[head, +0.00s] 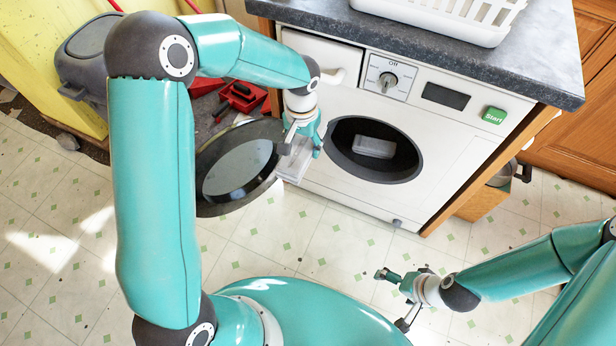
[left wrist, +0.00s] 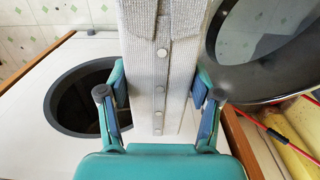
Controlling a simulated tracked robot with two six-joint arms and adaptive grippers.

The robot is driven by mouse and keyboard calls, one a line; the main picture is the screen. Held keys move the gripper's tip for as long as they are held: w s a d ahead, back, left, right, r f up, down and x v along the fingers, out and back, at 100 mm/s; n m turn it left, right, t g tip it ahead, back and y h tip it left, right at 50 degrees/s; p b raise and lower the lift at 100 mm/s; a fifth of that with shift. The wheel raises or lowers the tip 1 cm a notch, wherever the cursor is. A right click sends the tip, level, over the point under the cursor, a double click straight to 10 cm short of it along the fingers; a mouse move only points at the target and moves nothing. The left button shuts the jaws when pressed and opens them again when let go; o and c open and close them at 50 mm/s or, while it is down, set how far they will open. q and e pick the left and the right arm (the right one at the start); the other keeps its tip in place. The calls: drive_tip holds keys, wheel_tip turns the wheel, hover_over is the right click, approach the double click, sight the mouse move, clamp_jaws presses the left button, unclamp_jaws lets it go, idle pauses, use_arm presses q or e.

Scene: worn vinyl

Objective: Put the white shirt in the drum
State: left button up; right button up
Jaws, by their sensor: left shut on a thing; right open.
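The white shirt (head: 293,168) is folded into a flat pale bundle and hangs in my left gripper (head: 303,140). In the left wrist view the shirt (left wrist: 160,60), with a row of buttons, stands between the two fingers of the left gripper (left wrist: 160,108). The drum (head: 348,133) is the dark round opening in the washer's front, to the right of the shirt. It also shows in the left wrist view (left wrist: 78,105), left of the shirt. The shirt is outside the opening. My right gripper (head: 393,298) is open and empty above the floor.
The round washer door (head: 238,170) is swung open to the left, close beside my left gripper. A pale shape (head: 374,147) shows inside the drum. A white basket (head: 440,18) stands on the counter (head: 545,50). A green start button (head: 494,115) is on the washer's front.

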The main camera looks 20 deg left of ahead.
use_arm(q)
wheel_tip(320, 180, down, 7)
drive_tip(key=b, duration=0.4)
drive_tip(key=shift+r, duration=0.15)
use_arm(e)
wheel_tip(320, 180, down, 7)
drive_tip(key=shift+r, duration=0.15)
